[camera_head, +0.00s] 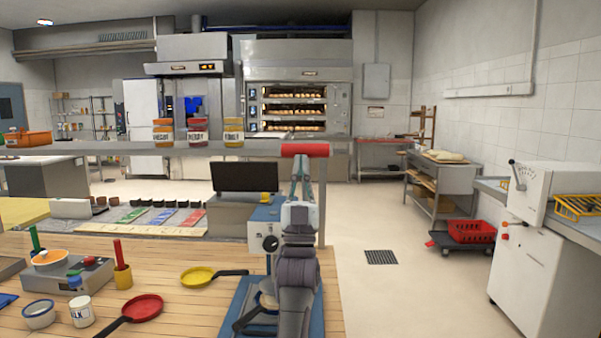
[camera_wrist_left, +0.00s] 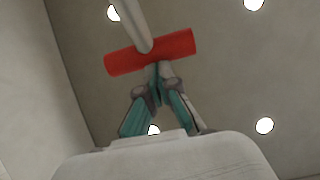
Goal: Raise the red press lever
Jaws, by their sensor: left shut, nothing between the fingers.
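The red press lever's grip (camera_head: 305,150) is a horizontal red cylinder, high above the table at the level of the back shelf rail. In the left wrist view the red grip (camera_wrist_left: 125,60) sits on a pale rod, tilted slightly. My left gripper (camera_head: 301,162) points upward with its fingers shut and empty, right under the grip. In the left wrist view the fingertips (camera_wrist_left: 158,72) reach the grip's lower edge; I cannot tell whether they touch. The press body (camera_head: 262,236) is blue-grey on a blue base (camera_head: 247,300), partly hidden by my arm. My right gripper is out of view.
The wooden table (camera_head: 190,310) holds a yellow pan (camera_head: 197,277), a red pan (camera_head: 142,308) and a small stove at left. A black screen (camera_head: 245,176) stands behind the press. Open floor (camera_head: 400,290) lies to the right, before a white machine (camera_head: 540,260).

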